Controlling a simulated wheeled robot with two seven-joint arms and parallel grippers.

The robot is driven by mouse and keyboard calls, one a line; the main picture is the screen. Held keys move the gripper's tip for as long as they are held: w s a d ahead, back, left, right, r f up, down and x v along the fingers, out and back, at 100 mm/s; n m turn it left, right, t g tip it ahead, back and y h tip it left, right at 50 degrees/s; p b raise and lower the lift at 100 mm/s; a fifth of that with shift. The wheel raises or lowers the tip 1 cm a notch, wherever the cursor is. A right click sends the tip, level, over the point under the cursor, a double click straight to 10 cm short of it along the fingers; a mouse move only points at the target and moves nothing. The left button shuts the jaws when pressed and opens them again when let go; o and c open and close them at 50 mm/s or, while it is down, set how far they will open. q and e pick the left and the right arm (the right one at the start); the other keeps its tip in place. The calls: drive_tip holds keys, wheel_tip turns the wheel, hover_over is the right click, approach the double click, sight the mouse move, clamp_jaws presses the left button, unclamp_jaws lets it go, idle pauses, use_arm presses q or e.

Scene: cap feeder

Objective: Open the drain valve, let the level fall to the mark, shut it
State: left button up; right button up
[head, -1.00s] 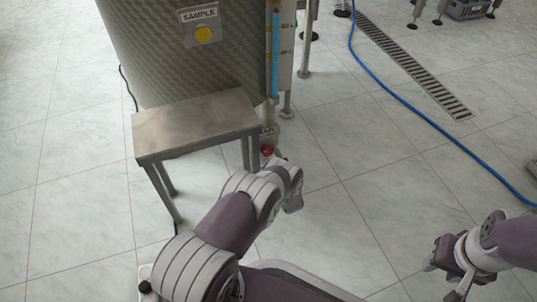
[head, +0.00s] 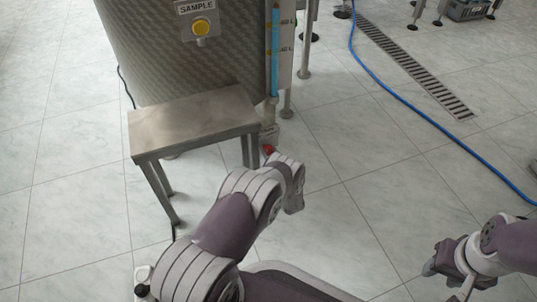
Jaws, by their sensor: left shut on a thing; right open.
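The tank (head: 160,60) stands at the top left, with a yellow sample knob (head: 201,27) on its front. On its right side is an upright sight tube (head: 275,60) with blue liquid and marks beside it. The drain valve's small red handle (head: 268,149) shows low under the tank, right of the step stool. My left gripper (head: 274,157) is at the red handle and shut on it; my own wrist hides most of its fingers. My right gripper (head: 446,272) is open and empty at the lower right, well away from the tank.
A metal step stool (head: 190,118) stands in front of the tank, close left of my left arm. A blue hose (head: 425,112) runs across the floor on the right, beside a drain grate (head: 415,68). A crate (head: 468,9) is at the top right. The middle floor is clear.

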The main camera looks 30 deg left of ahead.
idle(0.4)
use_arm(q)
drive_tip(key=o, duration=1)
drive_tip(key=shift+o, duration=0.2)
drive_tip(key=p+v, duration=0.6)
drive_tip(key=v, duration=0.6)
drive_tip(key=shift+s+d, duration=0.2)
drive_tip(key=shift+s, duration=0.15)
idle(4.8)
